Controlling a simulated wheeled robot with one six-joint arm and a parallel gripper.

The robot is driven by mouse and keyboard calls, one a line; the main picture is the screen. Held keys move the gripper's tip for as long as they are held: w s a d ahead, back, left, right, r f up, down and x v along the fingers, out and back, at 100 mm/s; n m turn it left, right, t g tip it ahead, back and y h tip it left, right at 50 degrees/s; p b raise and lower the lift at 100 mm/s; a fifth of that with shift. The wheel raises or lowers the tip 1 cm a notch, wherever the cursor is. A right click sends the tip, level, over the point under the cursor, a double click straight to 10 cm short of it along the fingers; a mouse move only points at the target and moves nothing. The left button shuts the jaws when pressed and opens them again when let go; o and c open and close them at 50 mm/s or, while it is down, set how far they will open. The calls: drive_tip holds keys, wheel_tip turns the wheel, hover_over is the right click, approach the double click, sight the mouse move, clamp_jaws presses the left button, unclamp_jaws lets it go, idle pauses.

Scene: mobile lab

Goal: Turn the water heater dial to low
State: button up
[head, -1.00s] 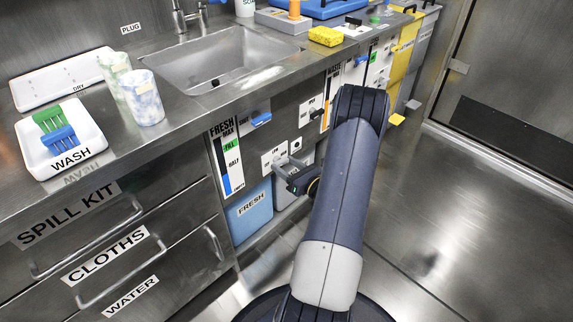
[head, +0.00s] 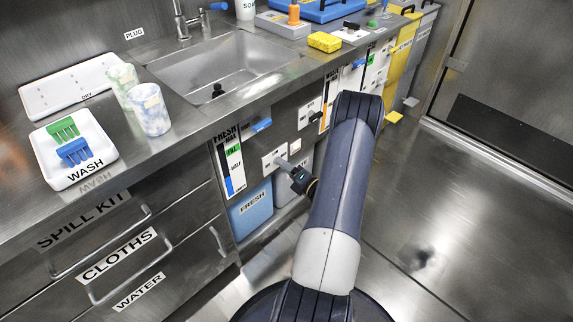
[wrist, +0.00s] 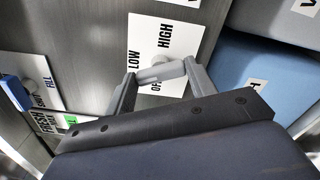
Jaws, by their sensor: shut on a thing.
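The water heater dial (wrist: 160,70) is a small light-grey knob on a white panel (wrist: 168,38) marked LOW, HIGH and OFF. In the wrist view the panel appears turned, with LOW at the left, HIGH at the upper middle and OFF below the dial. My gripper (wrist: 161,72) is shut on the dial, one grey finger on each side. The fingers partly hide the dial, so I cannot tell which mark it points to. In the head view my gripper (head: 284,164) reaches the panel (head: 270,161) under the counter.
A blue FRESH container (head: 251,212) stands below the panel. A blue valve handle (head: 261,125) and a FRESH level gauge (head: 232,168) are to the left. The counter edge runs above, with a sink (head: 220,65). The floor at right is clear.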

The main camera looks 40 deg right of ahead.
drive_tip(key=m+p, duration=0.1)
drive_tip(key=m, duration=0.3)
drive_tip(key=shift+m+p, duration=0.3)
drive_tip(key=shift+m, duration=0.1)
drive_tip(key=shift+f, duration=0.1)
idle(0.4)
drive_tip(key=o, duration=1)
drive_tip(key=s, duration=0.3)
drive_tip(key=s+p, duration=0.1)
drive_tip(key=s, duration=0.7)
drive_tip(key=shift+d+p, duration=0.4)
drive_tip(key=shift+w, duration=0.15)
